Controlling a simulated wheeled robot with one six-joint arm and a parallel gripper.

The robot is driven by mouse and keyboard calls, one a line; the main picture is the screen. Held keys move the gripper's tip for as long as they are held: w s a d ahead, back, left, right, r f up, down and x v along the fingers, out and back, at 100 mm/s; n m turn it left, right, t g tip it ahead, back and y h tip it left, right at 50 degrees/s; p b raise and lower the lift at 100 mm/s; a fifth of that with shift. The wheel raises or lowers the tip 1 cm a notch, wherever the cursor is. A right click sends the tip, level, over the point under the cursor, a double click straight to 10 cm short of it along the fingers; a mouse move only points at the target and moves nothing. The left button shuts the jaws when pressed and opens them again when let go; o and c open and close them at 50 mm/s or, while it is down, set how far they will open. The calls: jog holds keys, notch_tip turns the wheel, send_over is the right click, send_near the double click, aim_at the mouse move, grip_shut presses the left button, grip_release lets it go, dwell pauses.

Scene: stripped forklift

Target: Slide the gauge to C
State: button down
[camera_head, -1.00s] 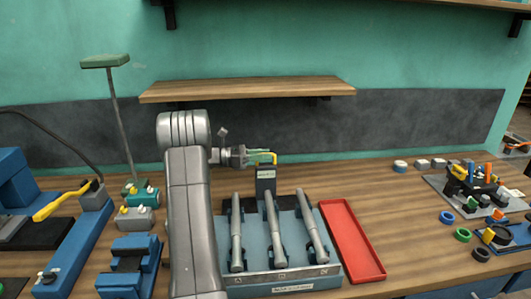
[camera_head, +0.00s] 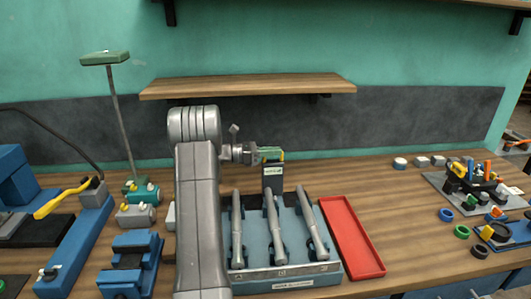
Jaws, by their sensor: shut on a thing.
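The gauge (camera_head: 272,180) is a dark upright block with a pale label near its top. It stands at the back of a blue-grey fixture (camera_head: 300,283), behind the middle of three grey cylinders (camera_head: 275,228). Small letter marks run along the fixture's front edge, too small to read surely. My gripper (camera_head: 271,155), with yellow and green fingers, reaches in from the left and is shut at the top of the gauge. The exact contact between fingers and gauge is too small to see. My grey arm hides the area just left of the fixture.
A red tray (camera_head: 379,272) lies right of the fixture. A wooden shelf (camera_head: 250,88) hangs on the wall above my gripper. Blue vises and a lamp stand (camera_head: 118,110) are at left. Coloured rings and a tool board are at far right, with bare bench between.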

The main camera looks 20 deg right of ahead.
jog(key=x, duration=0.9)
jog(key=c, duration=1.8)
grip_release()
jog(key=o, duration=0.3)
jog(key=shift+s+d, duration=0.15)
jog(key=b+v, duration=0.3)
jog(key=v, duration=1.1)
